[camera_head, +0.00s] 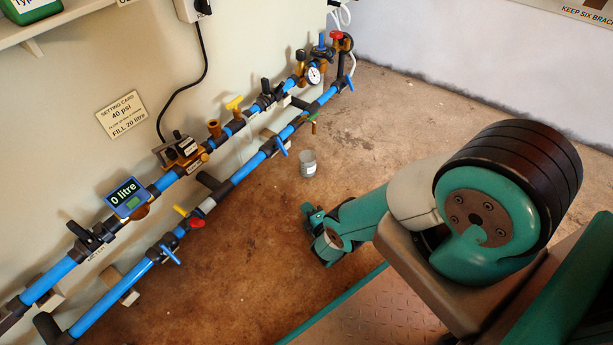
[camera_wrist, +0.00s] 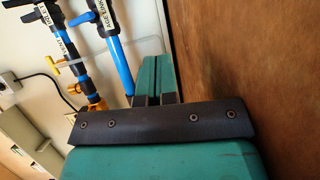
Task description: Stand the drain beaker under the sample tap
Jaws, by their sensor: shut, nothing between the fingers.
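The small grey beaker (camera_head: 308,165) stands upright on the brown floor near the far end of the pipes in the head view. In the wrist view my gripper's teal fingers (camera_wrist: 155,82) are together and empty. The beaker does not show there.
Two blue pipe runs (camera_head: 260,158) with several valves line the left wall. A meter reading "0 litre" (camera_head: 127,196) and a setting card (camera_head: 121,114) are there. A pressure gauge (camera_head: 313,75) is near the far end. Open brown floor (camera_head: 400,135) lies right of the beaker.

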